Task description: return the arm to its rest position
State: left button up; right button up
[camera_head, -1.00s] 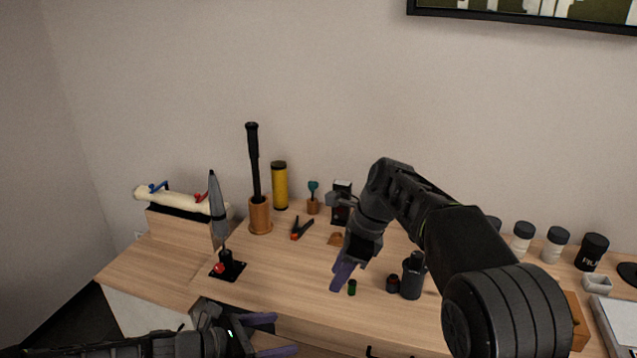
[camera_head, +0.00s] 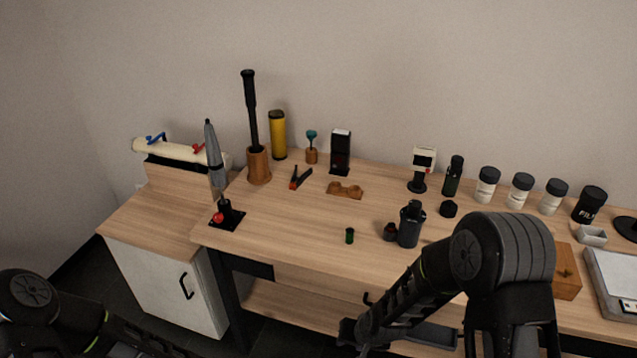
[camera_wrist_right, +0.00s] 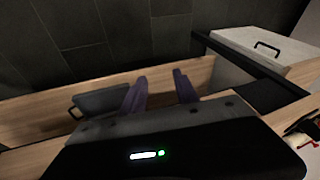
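My right arm comes in from the lower right in the head view and is folded down in front of the table. Its gripper is low, near the bottom of the head view, with its fingers not clearly visible there. In the right wrist view the right gripper (camera_wrist_right: 160,92) shows two purple fingers spread apart with nothing between them, over the table's front and the lower shelf. My left arm shows only at the lower left of the head view; its gripper is out of view.
A white cabinet (camera_head: 170,285) stands at the left. A lower shelf (camera_head: 290,307) runs below the tabletop.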

pick_arm(q)
jog(key=s+d+f+m+g+y, duration=0.1)
jog(key=s+f+m+g, duration=0.1)
jog(key=s+m, duration=0.4)
jog(key=s, duration=0.4)
jog(key=shift+d+f+m+y, duration=0.3)
jog(key=shift+f+m, duration=0.05)
jog(key=shift+m, duration=0.05)
pick_arm(e)
jog(key=s+f+g+y, duration=0.1)
jog(key=s+f, duration=0.2)
jog(key=s, duration=0.8)
jog(key=s+f+g, duration=0.2)
jog(key=s, duration=0.8)
jog(key=shift+s+a+f+y, duration=0.35)
jog(key=shift+f+y, duration=0.05)
pick_arm(q)
jog(key=shift+d, duration=0.1)
pick_arm(e)
jog(key=shift+d, duration=0.1)
